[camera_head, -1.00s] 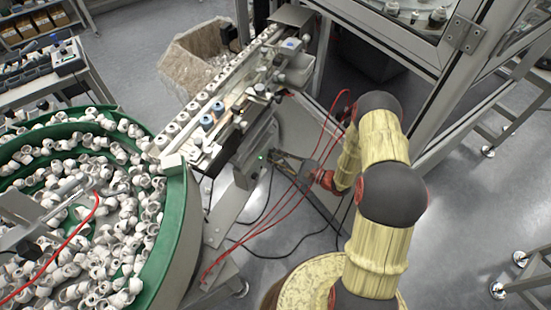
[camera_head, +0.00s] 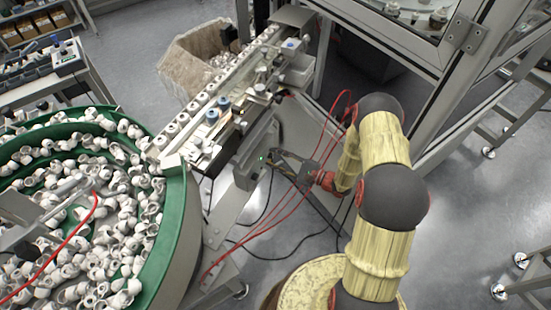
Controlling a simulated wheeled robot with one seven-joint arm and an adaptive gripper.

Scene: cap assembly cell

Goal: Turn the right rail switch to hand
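A grey control box (camera_head: 246,166) is mounted on the side of the rail stand, below the rail (camera_head: 215,97). A small green light (camera_head: 263,158) shows on its right end. The switch itself is too small to make out. My gripper (camera_head: 274,157) reaches in from the right, with its tips at or very close to the box's right end beside the green light. I cannot tell whether it touches the switch, and its fingers are too small and dark to tell open from shut.
A green-rimmed bowl (camera_head: 178,200) full of white caps stands at the left. Red hoses (camera_head: 240,250) and black cables hang around my gripper and forearm. A glass-fronted metal frame (camera_head: 425,65) stands at the upper right. A lined bin (camera_head: 185,60) is behind the rail.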

